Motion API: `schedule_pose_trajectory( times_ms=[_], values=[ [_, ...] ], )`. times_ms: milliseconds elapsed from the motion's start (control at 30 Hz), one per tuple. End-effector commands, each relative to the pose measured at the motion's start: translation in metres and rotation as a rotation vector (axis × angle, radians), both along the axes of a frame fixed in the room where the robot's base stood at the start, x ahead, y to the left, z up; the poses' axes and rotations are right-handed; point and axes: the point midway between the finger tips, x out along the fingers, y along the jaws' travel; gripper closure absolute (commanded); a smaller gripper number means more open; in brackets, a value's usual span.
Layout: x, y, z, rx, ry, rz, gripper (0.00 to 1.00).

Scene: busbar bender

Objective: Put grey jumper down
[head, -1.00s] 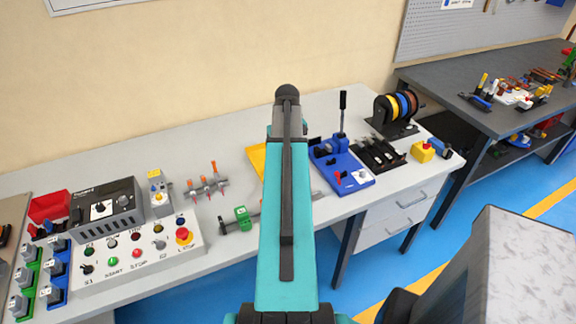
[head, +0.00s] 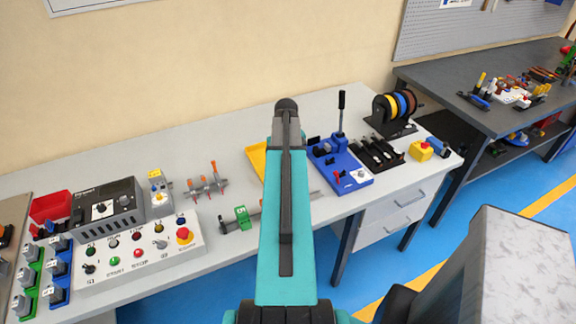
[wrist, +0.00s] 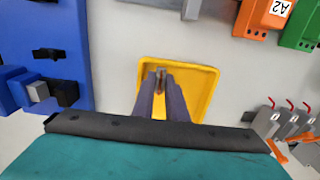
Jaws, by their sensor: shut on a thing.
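My gripper (wrist: 160,85) is shut on a small, dark greyish piece, the grey jumper (wrist: 161,74), of which only a little shows between the fingertips. In the wrist view the fingers and jumper appear over the yellow tray (wrist: 205,82); I cannot tell whether the jumper touches its floor. In the head view the tray's left part (head: 256,158) shows beside my arm, which hides the gripper and the jumper.
A blue bender (head: 340,165) with an upright black lever stands right of the tray. A green block (head: 242,216) on a rail, orange-levered parts (head: 207,187) and a control panel (head: 140,251) are to the left. Wire spools (head: 395,105) stand at the back right.

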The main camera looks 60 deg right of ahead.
Motion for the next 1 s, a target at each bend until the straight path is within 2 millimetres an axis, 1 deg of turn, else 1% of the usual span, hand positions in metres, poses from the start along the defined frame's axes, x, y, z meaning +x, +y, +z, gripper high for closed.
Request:
schedule_pose_trajectory(
  times_ms=[133, 567, 600, 633, 1000],
  values=[
    [-0.0002, 0.0003, -0.0062, 0.001, 0.001, 0.000, 1.00],
    [-0.0002, 0.0000, -0.0098, 0.000, 0.000, 0.000, 1.00],
    [-0.0002, 0.0000, -0.0096, 0.000, 0.000, 0.000, 0.84],
    [-0.0002, 0.0000, -0.0093, 0.000, 0.000, 0.000, 0.80],
    [-0.0003, -0.0001, -0.0073, 0.000, 0.000, -0.001, 0.80]
  ],
)
